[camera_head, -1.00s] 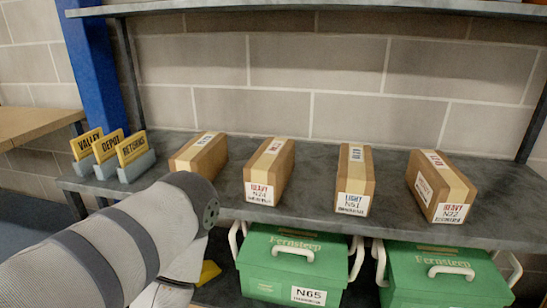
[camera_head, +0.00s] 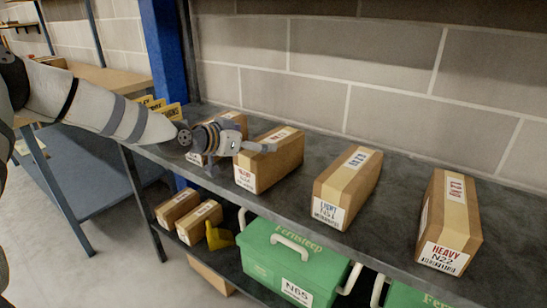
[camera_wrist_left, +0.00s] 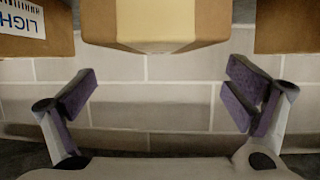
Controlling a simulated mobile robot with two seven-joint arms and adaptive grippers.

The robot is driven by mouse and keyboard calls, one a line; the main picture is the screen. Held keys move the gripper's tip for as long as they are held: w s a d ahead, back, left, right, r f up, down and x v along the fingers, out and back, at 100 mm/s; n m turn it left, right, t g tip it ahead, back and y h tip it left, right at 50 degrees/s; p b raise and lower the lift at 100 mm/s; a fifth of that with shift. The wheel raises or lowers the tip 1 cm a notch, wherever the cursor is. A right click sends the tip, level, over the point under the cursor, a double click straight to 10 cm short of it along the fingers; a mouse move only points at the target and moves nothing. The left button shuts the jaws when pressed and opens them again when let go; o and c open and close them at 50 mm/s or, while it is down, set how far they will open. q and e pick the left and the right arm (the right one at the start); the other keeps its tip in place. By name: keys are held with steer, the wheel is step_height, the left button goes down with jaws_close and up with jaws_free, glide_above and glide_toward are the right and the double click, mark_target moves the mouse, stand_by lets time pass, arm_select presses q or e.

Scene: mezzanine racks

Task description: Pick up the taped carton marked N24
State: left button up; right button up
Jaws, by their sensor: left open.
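The taped carton marked N24 (camera_head: 283,150) is brown with a pale tape strip and a red HEAVY label. It stands on the upper grey shelf (camera_head: 395,228), second from the left in the row. My left gripper (camera_head: 240,158) is at its near left end, hiding part of its top and front. In the left wrist view, the gripper (camera_wrist_left: 158,97) is open and empty. A taped carton end, likely N24's (camera_wrist_left: 150,25), lies centred beyond the spread fingers. I cannot tell whether they touch it. My right gripper is not in view.
Carton N51 (camera_head: 348,185), marked LIGHT, and HEAVY carton N22 (camera_head: 452,215) stand to the right. Another carton (camera_head: 232,118) is partly hidden behind my gripper. Yellow signs (camera_head: 160,108) stand farther left. A green N65 crate (camera_head: 290,265) and small cartons (camera_head: 178,208) are below.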

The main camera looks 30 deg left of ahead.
mark_target(268, 142)
arm_select(q)
steer(key=shift+w+f, duration=0.2)
steer(key=shift+f, duration=0.25)
steer(key=shift+w+f, duration=0.2)
steer(key=shift+f, duration=0.25)
steer(key=b+x, duration=0.1)
steer(key=x, duration=0.3)
steer(key=shift+w+d+f+b, duration=0.1)
steer(key=shift+f+b, duration=0.15)
steer(key=shift+b, duration=0.05)
steer(key=shift+w+d+r, duration=0.1)
steer(key=shift+w, duration=0.25)
steer(key=shift+r, duration=0.25)
steer(key=c, duration=2)
steer(key=shift+r, duration=0.15)
steer(key=shift+c, duration=0.2)
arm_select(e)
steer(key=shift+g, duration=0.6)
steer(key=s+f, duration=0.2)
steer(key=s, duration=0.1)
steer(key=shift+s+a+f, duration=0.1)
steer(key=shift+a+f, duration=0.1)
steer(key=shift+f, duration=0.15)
